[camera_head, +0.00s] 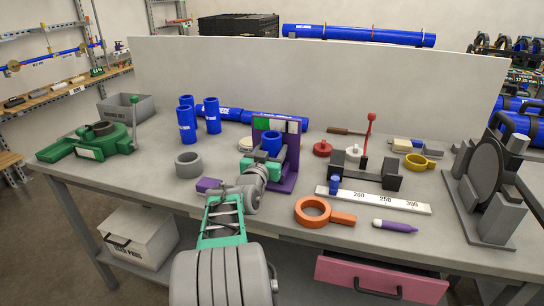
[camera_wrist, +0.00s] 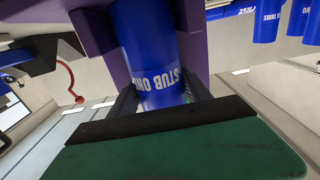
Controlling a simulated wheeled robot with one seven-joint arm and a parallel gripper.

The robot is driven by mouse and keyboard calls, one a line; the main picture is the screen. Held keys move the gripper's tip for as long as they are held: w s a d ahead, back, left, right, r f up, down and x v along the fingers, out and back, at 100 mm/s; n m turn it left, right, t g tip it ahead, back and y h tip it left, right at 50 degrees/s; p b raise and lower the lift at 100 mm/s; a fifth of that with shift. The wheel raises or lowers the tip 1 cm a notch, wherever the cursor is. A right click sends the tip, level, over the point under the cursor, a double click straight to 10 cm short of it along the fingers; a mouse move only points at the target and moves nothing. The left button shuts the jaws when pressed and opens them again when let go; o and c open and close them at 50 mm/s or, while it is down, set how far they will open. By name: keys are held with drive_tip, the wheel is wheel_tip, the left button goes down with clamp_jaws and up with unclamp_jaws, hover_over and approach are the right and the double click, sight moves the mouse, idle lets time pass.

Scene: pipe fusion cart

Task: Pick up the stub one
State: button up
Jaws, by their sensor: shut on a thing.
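The blue stub one (camera_head: 271,142) stands upright at the purple stand (camera_head: 291,160) in the middle of the bench. In the wrist view the stub (camera_wrist: 150,50) fills the middle, and its white "STUB ONE" lettering appears upside down. My gripper (camera_head: 258,163) is at the stub from the front, its dark fingers on either side of it in the wrist view (camera_wrist: 163,95). It is shut on the stub. The stub's lower part is hidden in the head view, so I cannot tell whether it rests on the stand.
Several upright blue stubs (camera_head: 187,125) and a grey ring (camera_head: 188,165) are on the left. A purple block (camera_head: 208,185) lies near my gripper. A ruler (camera_head: 373,200), an orange ring tool (camera_head: 313,211) and a dark fixture with a red-knobbed lever (camera_head: 369,130) are on the right.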

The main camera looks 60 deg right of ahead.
drive_tip(key=c, duration=0.3)
drive_tip(key=shift+r, duration=0.1)
